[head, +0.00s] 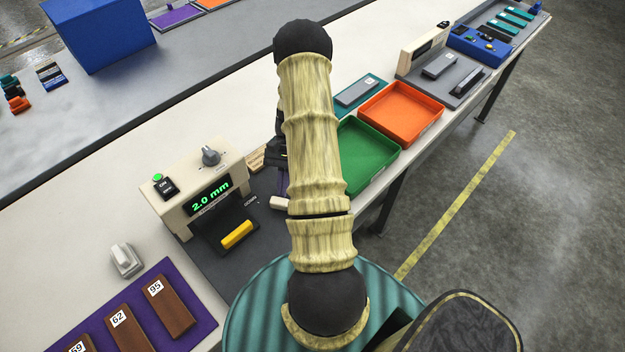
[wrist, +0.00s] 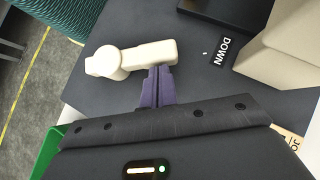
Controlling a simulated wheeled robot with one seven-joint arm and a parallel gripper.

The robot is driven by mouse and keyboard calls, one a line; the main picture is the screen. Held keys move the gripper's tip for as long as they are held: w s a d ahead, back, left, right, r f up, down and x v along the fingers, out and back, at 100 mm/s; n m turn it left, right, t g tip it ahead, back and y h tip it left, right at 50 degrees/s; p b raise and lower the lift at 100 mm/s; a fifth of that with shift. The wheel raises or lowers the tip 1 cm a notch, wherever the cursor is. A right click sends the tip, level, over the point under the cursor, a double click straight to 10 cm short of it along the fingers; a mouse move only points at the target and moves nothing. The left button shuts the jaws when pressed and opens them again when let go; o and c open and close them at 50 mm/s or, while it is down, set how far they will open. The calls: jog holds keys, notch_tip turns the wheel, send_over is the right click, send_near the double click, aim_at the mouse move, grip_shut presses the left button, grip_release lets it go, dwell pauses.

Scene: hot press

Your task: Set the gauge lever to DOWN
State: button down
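The gauge lever (wrist: 150,55) is a cream bar with a round end, above the dark base plate in the wrist view. Its bar lies roughly sideways there, with the round end at left and the free end toward the DOWN label (wrist: 222,52). In the head view the lever (head: 280,203) shows partly beside my arm, right of the DOWN label (head: 251,202). My gripper (wrist: 159,70) has its purple fingers together with nothing seen between them. The fingertips are right at the near side of the bar; whether they touch it is unclear. In the head view my arm mostly hides the gripper.
The cream gauge housing (head: 190,178) has a green "2.0 mm" display, a knob (head: 211,156) and a yellow bar (head: 237,234). A green tray (head: 366,156) and an orange tray (head: 402,112) stand beyond my arm. A purple mat (head: 205,322) with labelled brown blocks lies at lower left.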

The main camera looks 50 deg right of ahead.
jog(key=shift+w+d, duration=0.2)
jog(key=shift+d, duration=0.1)
jog(key=w+d, duration=0.2)
jog(key=d, duration=0.1)
jog(key=shift+w+d+r+b, duration=0.1)
jog(key=shift+d+b, duration=0.15)
jog(key=shift+b, duration=0.1)
jog(key=b+v, duration=0.2)
jog(key=v, duration=0.7)
jog(key=shift+s+r, duration=0.25)
jog(key=shift+d, duration=0.1)
